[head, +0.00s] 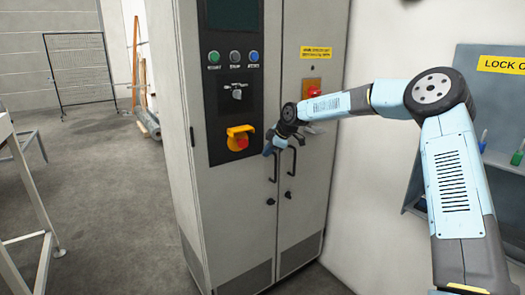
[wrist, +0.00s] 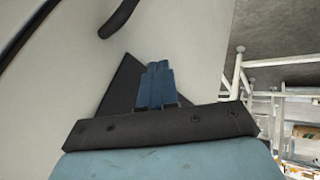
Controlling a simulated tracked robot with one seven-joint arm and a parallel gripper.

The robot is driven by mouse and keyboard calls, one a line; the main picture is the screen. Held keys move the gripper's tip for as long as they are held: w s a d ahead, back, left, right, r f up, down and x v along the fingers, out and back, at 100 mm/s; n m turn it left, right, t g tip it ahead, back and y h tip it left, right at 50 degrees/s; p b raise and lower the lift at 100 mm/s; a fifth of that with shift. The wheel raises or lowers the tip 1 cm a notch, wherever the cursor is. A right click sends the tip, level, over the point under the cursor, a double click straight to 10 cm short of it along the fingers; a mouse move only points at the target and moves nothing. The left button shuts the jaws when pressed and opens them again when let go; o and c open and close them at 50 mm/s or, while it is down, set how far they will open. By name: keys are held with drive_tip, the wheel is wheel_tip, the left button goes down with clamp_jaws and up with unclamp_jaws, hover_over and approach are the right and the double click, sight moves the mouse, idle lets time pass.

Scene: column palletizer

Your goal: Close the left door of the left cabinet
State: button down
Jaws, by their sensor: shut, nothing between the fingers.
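The grey cabinet (head: 182,150) stands upright at centre in the head view. Its left door (head: 235,195) carries the control panel, and its right door (head: 308,190) carries a yellow label. The left door looks flush or nearly so with the right one; I cannot tell if a small gap remains. A dark handle (head: 275,168) is on the left door's right edge. My gripper (head: 268,150) is at the left door's front, just above that handle. In the wrist view my gripper's blue fingers (wrist: 157,82) are together and empty, in front of a pale surface; contact is unclear.
An orange-yellow rotary switch (head: 240,138) juts from the panel left of my gripper. A second handle (head: 292,162) is on the right door. A grey lockout board (head: 480,95) is on the right wall. Open floor (head: 110,200) lies left of the cabinet.

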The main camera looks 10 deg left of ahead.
drive_tip(key=d+r, duration=0.7)
drive_tip(key=r, duration=0.1)
drive_tip(key=s+d+r+m+h, duration=0.2)
drive_tip(key=s+d+r+m, duration=0.3)
drive_tip(key=s, duration=0.6)
drive_tip(key=s+d+m+t+h, duration=0.1)
drive_tip(key=s+d+m+h, duration=0.25)
drive_tip(key=s+d, duration=0.6)
drive_tip(key=s+d+r+m+h, duration=0.25)
drive_tip(key=s+m, duration=0.25)
drive_tip(key=s, duration=0.9)
drive_tip(key=s+d+f+m+y, duration=0.1)
drive_tip(key=s+d+m, duration=0.3)
drive_tip(key=s, duration=0.5)
drive_tip(key=s+d+f+m+t, duration=0.1)
drive_tip(key=s+d+m, duration=0.2)
drive_tip(key=s, duration=0.6)
drive_tip(key=shift+s+d+m+y, duration=0.2)
drive_tip(key=shift+d+m+y, duration=0.2)
drive_tip(key=shift+d, duration=0.65)
drive_tip(key=c, duration=1.8)
unclamp_jaws()
drive_tip(key=shift+c, duration=0.2)
